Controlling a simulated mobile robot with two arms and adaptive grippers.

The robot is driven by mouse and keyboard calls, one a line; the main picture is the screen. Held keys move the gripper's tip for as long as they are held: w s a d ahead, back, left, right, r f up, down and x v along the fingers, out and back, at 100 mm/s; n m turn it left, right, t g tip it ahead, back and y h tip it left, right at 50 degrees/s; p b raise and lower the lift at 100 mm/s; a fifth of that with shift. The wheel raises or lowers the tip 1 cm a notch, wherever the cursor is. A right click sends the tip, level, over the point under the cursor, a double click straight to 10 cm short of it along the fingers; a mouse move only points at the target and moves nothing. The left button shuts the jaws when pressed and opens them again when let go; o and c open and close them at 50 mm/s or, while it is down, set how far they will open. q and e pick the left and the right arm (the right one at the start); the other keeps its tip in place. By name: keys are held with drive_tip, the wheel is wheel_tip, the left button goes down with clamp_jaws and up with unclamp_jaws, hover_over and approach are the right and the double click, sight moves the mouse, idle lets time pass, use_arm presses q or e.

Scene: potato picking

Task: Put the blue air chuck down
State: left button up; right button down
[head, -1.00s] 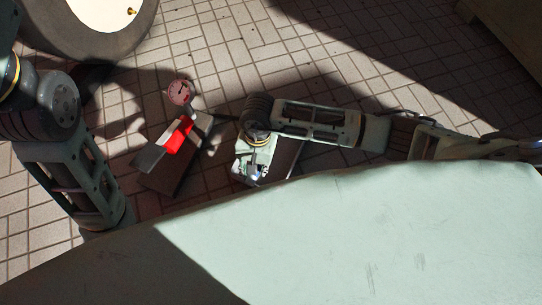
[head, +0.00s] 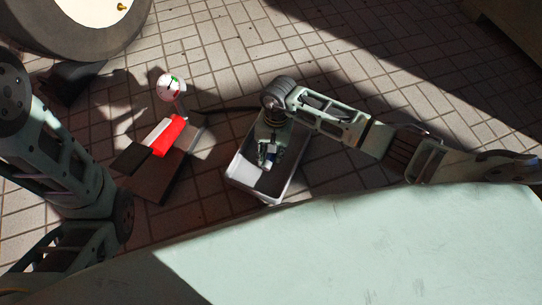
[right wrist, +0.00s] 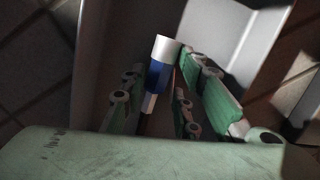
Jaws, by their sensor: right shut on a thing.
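The blue air chuck (right wrist: 158,76), a blue body with a silver-white end, lies between the green fingers of my right gripper (right wrist: 166,68) in the right wrist view. In the head view my right gripper (head: 267,160) is over a white-rimmed tray (head: 293,186), with the chuck small and blue at its fingertips. The tray's pale wall also shows in the right wrist view (right wrist: 262,28). I cannot tell whether the chuck touches the tray's bottom. My left arm comes in at the left of the head view; its gripper does not show.
A foot pump with a red part (head: 168,136) and a round gauge (head: 170,87) stands on the tiled floor left of the tray. A wheel (head: 72,52) with a brass valve (head: 121,7) is at top left. A pale green surface (head: 380,235) fills the lower right.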

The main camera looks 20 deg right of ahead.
drive_tip(key=shift+f, duration=0.2)
drive_tip(key=shift+f, duration=0.1)
drive_tip(key=shift+f+b, duration=0.45)
drive_tip(key=shift+f, duration=0.05)
drive_tip(key=c, duration=1.8)
unclamp_jaws()
drive_tip(key=shift+d, duration=0.1)
drive_tip(key=o, duration=0.4)
drive_tip(key=shift+s+f, duration=0.15)
drive_tip(key=shift+f, duration=0.1)
drive_tip(key=shift+o, duration=0.2)
drive_tip(key=shift+r, duration=0.1)
